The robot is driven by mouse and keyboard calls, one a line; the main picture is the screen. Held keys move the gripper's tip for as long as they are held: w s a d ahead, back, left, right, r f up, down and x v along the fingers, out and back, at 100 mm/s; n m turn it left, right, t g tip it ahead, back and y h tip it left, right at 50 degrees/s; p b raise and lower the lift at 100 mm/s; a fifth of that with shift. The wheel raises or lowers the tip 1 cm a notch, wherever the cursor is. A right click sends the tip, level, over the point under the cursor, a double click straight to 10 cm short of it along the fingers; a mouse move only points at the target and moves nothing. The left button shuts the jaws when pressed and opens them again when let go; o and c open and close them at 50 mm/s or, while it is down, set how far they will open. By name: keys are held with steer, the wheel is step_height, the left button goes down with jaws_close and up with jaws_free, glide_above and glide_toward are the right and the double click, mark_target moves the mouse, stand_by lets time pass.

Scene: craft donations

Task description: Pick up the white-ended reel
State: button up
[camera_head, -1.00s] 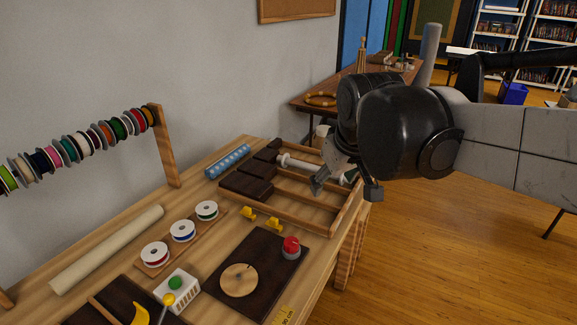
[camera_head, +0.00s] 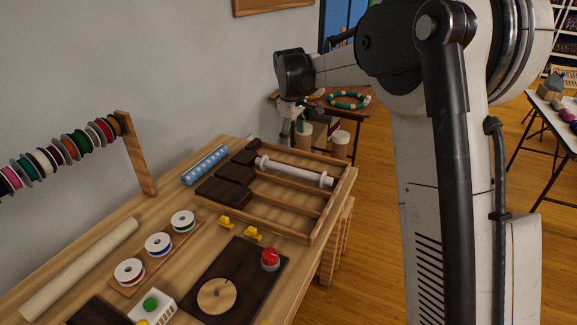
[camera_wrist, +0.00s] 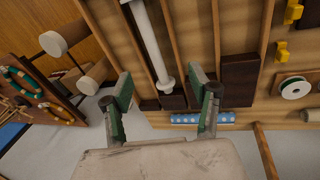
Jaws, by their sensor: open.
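A long pale reel with white ends (camera_head: 296,171) lies across a wooden divided tray (camera_head: 310,238), in one of its slots. In the wrist view the reel (camera_wrist: 147,38) runs down from the top edge. Its near white end shows between my fingertips in the picture. My gripper (camera_wrist: 160,84) is open and empty, its two green-grey fingers spread apart. In the head view my gripper (camera_head: 291,130) hangs above the far side of the tray, apart from the reel.
Dark blocks (camera_head: 222,191) fill the tray's left ends. A blue dotted roll (camera_head: 205,165) lies beside it. Three small white-flanged spools (camera_head: 158,243) sit on a board nearer the front. Yellow pieces (camera_head: 225,222) and a red-topped item (camera_head: 270,259) stand in front of the tray.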

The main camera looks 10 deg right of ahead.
steer(key=n, duration=0.1)
glide_toward(292, 168)
steer(key=shift+n+g, duration=0.3)
steer(key=shift+g, duration=0.1)
steer(key=f, duration=0.1)
steer(key=w+f, duration=0.1)
steer(key=f, duration=0.3)
steer(key=shift+w, duration=0.25)
steer(key=shift+w+d+f+p, duration=0.1)
steer(key=shift+w+d+f, duration=0.1)
steer(key=shift+f, duration=0.65)
steer(key=shift+w+d+f+p, duration=0.1)
steer(key=shift+d+f, duration=0.05)
steer(key=shift+f, duration=0.7)
steer(key=shift+w+d+f+p, duration=0.1)
steer(key=shift+d+f, duration=0.1)
steer(key=shift+f, duration=0.65)
jaws_close()
